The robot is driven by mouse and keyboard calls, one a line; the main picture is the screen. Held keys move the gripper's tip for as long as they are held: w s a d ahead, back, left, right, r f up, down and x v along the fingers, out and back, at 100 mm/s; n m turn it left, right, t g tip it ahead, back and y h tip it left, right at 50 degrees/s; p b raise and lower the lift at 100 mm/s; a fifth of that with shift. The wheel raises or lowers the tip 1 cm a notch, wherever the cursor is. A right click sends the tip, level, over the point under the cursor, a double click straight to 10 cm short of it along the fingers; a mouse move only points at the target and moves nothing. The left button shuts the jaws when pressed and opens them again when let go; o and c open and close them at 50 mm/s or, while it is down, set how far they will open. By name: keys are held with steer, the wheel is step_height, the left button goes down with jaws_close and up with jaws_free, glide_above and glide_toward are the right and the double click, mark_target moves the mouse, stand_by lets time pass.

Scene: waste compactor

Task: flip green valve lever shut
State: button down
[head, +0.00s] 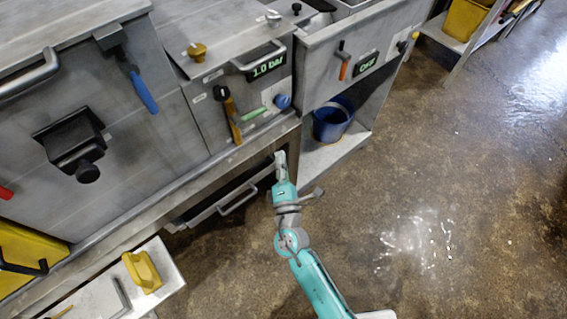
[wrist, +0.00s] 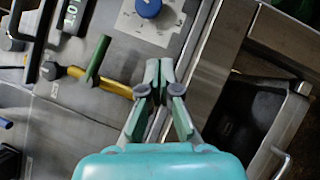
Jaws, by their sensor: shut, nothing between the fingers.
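The green lever (head: 253,114) is a short bar on the front of the grey cabinet, below the pressure display. It lies nearly level in the head view, just right of a yellow lever (head: 232,118). In the wrist view the green lever (wrist: 97,58) sticks up past the yellow lever (wrist: 105,83), and its pivot is not clear. My gripper (head: 280,156) is shut and empty, low in front of the cabinet edge and apart from the green lever. In the wrist view my fingertips (wrist: 158,68) lie right of both levers, close to the yellow lever's end; contact cannot be told.
A blue knob (head: 283,101) sits right of the green lever. A display (head: 267,66) reads 1.0 bar, with a bar handle (head: 258,57) above it. A blue bucket (head: 331,121) stands on the low shelf at right. Open floor (head: 450,190) lies to the right.

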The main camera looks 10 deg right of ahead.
steer(key=shift+s+d+f, duration=0.35)
steer(key=shift+s+f, duration=0.1)
steer(key=shift+s, duration=0.15)
